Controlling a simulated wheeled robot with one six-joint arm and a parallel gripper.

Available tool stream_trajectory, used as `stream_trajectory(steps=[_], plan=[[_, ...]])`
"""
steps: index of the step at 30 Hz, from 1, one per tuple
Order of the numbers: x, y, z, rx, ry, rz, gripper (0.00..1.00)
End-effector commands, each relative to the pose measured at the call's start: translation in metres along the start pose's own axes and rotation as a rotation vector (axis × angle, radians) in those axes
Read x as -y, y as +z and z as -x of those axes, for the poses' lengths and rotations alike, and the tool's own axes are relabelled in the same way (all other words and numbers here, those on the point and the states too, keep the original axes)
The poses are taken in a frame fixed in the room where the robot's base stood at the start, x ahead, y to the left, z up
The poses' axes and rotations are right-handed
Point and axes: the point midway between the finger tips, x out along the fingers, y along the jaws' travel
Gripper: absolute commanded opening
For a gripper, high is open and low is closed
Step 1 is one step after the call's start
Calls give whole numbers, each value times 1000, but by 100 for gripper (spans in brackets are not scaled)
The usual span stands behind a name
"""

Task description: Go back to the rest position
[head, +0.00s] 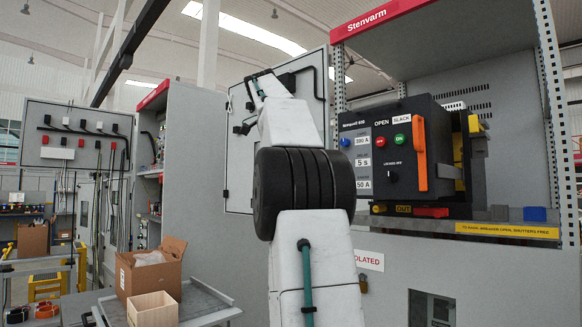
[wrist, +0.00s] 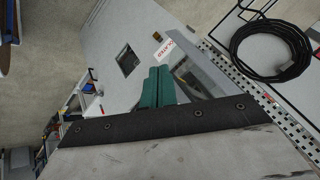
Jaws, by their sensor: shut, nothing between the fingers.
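My gripper (wrist: 157,87) shows in the wrist view as two green fingers side by side, closed together with nothing between them. Grey cabinet front and floor lie beyond the fingers. In the head view my white arm with its black joint rises through the middle of the picture, and I cannot make out the fingers there. The open cabinet bay holds a dark breaker (head: 385,158) with an orange handle (head: 419,153), a red button and a green button. My arm stands in front of and left of it in the picture.
A cardboard box (head: 140,277) and a wooden box (head: 152,309) stand on a grey cart (head: 205,299) at lower left. A tool panel (head: 60,125) hangs behind. A coiled black cable (wrist: 270,50) shows in the wrist view. A perforated post (head: 557,120) edges the bay.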

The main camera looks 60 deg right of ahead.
Motion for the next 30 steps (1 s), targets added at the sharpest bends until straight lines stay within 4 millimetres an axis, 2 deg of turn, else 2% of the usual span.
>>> stream_trajectory(steps=[6, 12, 25, 29, 30], plan=[[3, 3, 36, 2, -2, 0, 0], [4, 3, 53, 0, -1, 1, 0], [3, 3, 58, 1, 1, 14, 0], [8, 4, 58, 0, -23, 103, 0], [11, 8, 51, 5, -23, 156, 0]])
